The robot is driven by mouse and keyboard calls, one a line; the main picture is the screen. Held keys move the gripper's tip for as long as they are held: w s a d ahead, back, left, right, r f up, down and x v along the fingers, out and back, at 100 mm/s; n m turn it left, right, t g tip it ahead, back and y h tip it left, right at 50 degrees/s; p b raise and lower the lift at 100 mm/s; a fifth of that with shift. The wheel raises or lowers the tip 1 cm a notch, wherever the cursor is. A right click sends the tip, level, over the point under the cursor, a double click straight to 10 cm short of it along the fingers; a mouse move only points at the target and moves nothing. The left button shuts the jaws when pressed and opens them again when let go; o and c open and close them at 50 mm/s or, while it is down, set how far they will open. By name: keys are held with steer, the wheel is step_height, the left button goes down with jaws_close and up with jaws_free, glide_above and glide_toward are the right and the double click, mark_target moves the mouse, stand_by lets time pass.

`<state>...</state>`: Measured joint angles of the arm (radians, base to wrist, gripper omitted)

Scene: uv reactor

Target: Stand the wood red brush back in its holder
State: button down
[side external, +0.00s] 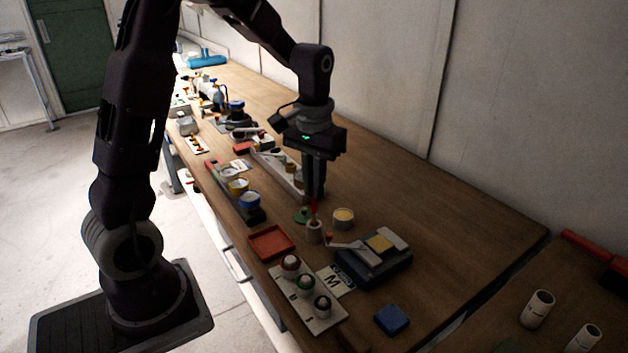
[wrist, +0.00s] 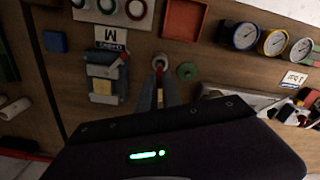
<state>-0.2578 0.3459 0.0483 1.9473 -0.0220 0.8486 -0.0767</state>
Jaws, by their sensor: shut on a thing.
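My gripper (side external: 314,194) points straight down and is shut on the red brush (side external: 314,208), which is upright between the fingertips. The fingers hide most of the brush there.
A dark device with a yellow pad (side external: 380,243), a red tray (side external: 271,243) and a button panel (side external: 308,295) stand in front.

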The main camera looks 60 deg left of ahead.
mark_target(314, 218)
steer(key=shift+f, duration=2.25)
steer(key=c, duration=1.5)
jaws_free()
steer(key=shift+o, duration=0.2)
step_height(314, 218, up, 7)
steer(key=shift+f, duration=0.1)
steer(key=shift+r, duration=0.2)
